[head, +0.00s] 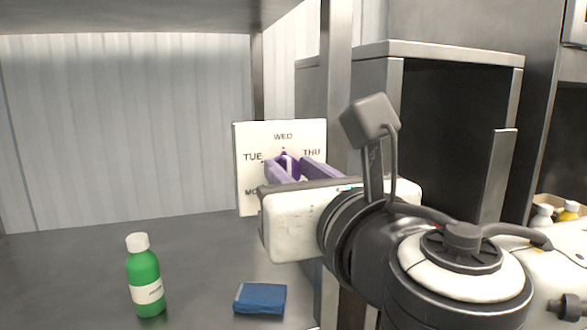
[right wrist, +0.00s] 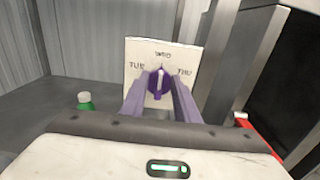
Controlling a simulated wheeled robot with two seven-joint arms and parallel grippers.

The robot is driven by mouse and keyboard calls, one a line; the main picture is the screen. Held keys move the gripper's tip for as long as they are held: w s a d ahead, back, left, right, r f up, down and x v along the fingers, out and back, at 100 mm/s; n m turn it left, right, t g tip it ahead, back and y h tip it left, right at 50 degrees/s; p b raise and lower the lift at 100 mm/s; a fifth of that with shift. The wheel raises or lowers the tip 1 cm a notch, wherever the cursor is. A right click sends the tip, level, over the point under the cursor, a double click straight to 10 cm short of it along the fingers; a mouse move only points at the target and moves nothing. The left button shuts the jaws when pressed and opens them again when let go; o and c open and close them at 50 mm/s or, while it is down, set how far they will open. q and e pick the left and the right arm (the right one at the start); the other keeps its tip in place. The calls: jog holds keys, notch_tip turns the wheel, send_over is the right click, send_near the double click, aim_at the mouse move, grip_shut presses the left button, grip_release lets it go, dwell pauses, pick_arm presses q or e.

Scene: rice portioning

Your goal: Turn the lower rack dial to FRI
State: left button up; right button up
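The dial plate (head: 247,175) is a white panel on the rack, with TUE, WED, THU and part of MO readable in the head view; the lower right part, where FRI might be, is hidden by my arm. Its purple knob (right wrist: 158,83) has a white pointer line that stands about upright, toward WED, in the right wrist view. My right gripper (right wrist: 159,94) is open, with its purple fingers on either side of the knob. I cannot tell whether they touch it. My left gripper is not in view.
A green bottle with a white cap (head: 145,278) and a blue box (head: 260,299) stand on the grey shelf left of my right arm. A metal post (head: 336,70) rises just behind the arm. A dark open cabinet (head: 450,120) is at the right.

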jog(key=shift+c, duration=0.4)
grip_shut()
